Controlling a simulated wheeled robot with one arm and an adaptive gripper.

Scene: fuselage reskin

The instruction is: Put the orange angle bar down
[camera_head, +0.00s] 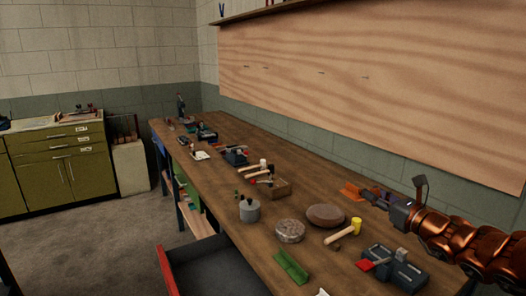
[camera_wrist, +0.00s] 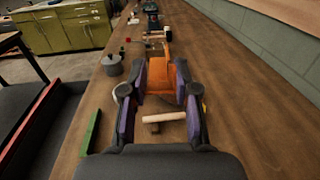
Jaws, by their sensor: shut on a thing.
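The orange angle bar (camera_head: 350,190) is at my gripper's tip in the head view, over the back part of the wooden bench near the wall. My gripper (camera_head: 373,196) reaches in from the right. In the wrist view the orange bar (camera_wrist: 155,78) sits between the two purple-padded fingers of my gripper (camera_wrist: 168,86), which are shut on it. Part of the bar is hidden by the fingers. I cannot tell whether its underside touches the bench top.
The bench (camera_head: 300,191) holds a yellow-headed mallet (camera_head: 343,232), a brown round disc (camera_head: 325,215), a speckled round block (camera_head: 290,231), a grey pot (camera_head: 249,210), a green bar (camera_head: 291,267) and a dark vise-like tool (camera_head: 395,269). Bare wood lies along the wall side. An open drawer (camera_head: 205,270) juts out in front.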

